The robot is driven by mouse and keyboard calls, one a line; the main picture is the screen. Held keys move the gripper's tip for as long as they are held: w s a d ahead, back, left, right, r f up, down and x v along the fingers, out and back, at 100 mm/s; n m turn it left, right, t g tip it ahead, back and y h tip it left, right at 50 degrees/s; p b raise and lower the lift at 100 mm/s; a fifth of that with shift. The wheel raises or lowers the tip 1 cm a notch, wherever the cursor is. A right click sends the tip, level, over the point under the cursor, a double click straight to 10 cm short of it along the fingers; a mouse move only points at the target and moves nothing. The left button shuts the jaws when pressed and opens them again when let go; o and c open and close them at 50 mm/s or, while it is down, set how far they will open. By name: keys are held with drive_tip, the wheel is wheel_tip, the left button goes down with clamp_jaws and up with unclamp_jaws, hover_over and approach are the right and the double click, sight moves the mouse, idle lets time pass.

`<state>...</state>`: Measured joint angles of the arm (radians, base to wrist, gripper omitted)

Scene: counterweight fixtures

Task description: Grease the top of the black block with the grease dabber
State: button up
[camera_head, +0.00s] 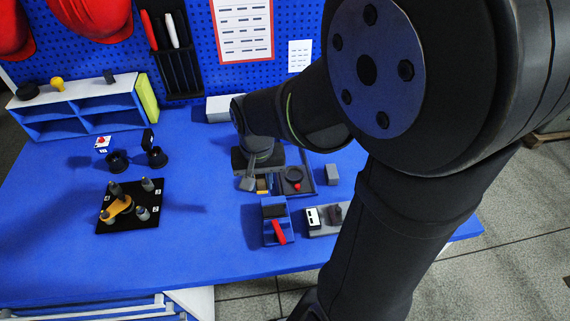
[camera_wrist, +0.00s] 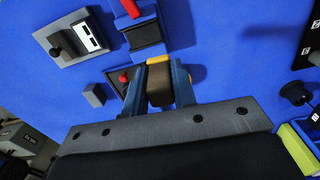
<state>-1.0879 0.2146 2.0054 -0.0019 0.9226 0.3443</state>
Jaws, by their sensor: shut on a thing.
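My gripper (camera_wrist: 159,90) is shut, its two blue fingers on either side of a dark block-shaped piece (camera_wrist: 160,92) with a yellow end. I cannot tell whether this piece is the grease dabber or a block. In the head view the gripper hangs low over the blue table, and a yellow-and-brown part (camera_head: 262,185) shows beneath it. A black block-like part (camera_wrist: 148,33) sits in a blue fixture with a red lever, ahead of the gripper; the fixture also shows in the head view (camera_head: 268,231). No piece is clearly recognisable as the dabber.
A dark tray (camera_head: 308,187) with a black round part and a red knob lies beside the gripper. A small grey block (camera_head: 331,174) and a grey fixture with a white panel (camera_head: 312,217) stand nearby. A black board with pegs (camera_head: 116,224) is at left. The table's middle is clear.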

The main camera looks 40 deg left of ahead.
wheel_tip(320, 180, down, 6)
drive_tip(key=s, duration=0.2)
drive_tip(key=shift+s+f, duration=0.2)
drive_tip(key=shift+f, duration=0.05)
drive_tip(key=shift+w+d+f, duration=0.6)
clamp_jaws()
drive_tip(key=shift+w+d, duration=2.1)
drive_tip(key=shift+s+a, duration=2.8)
wheel_tip(320, 180, up, 8)
drive_tip(key=shift+w+d, duration=0.1)
